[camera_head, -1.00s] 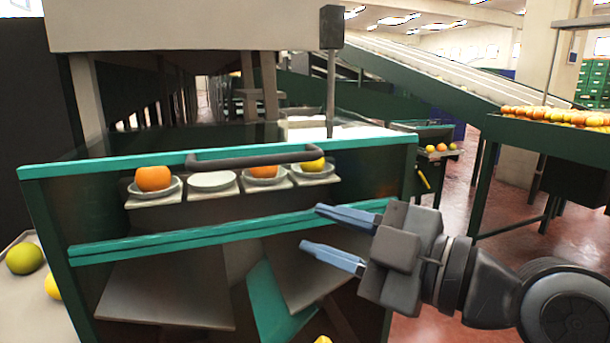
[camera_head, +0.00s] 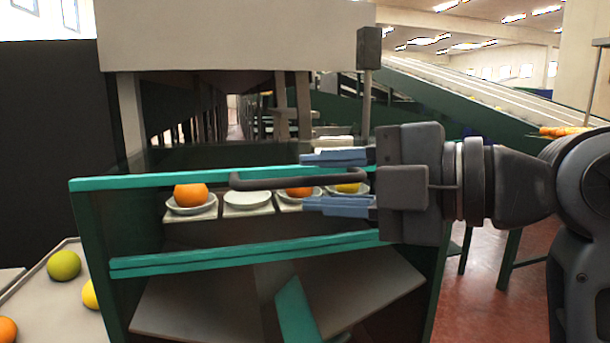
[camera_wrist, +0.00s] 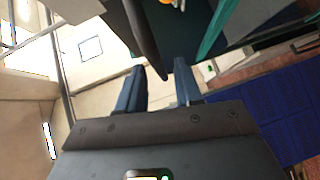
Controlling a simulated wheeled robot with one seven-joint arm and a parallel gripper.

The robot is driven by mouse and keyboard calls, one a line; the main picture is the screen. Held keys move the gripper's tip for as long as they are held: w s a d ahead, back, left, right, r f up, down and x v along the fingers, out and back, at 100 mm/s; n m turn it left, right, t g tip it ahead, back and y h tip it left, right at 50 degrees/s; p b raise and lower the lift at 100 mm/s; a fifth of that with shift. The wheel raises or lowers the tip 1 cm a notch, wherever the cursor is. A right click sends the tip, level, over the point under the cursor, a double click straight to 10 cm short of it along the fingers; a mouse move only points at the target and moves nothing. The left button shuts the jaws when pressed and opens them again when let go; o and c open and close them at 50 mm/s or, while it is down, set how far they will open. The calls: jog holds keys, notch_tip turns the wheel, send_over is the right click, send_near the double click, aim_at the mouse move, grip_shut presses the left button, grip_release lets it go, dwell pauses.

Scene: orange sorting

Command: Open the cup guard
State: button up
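The cup guard (camera_head: 200,256) is a clear panel with teal rails (camera_head: 110,184) along its top and middle. A dark bar handle (camera_head: 265,182) runs along its top rail. My gripper (camera_head: 305,182) is open at the right end of the handle, its two blue fingers pointing left, one above and one below the bar's height. In the wrist view the open fingers (camera_wrist: 160,85) show with the dark handle (camera_wrist: 143,40) reaching down toward the gap between them. I cannot tell whether they touch it. Behind the guard, cups (camera_head: 247,199) hold oranges (camera_head: 191,195) and a yellow fruit (camera_head: 348,188); one cup is empty.
A pale tray (camera_head: 45,300) with several loose fruits stands at the left. A dark post (camera_head: 368,90) rises behind the guard's right end. A green conveyor (camera_head: 450,105) slopes across the back right. Red floor (camera_head: 485,290) is open at the right.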

aim_at(280, 183)
jog(key=shift+x, duration=1.45)
jog(key=shift+c, duration=0.3)
grip_shut()
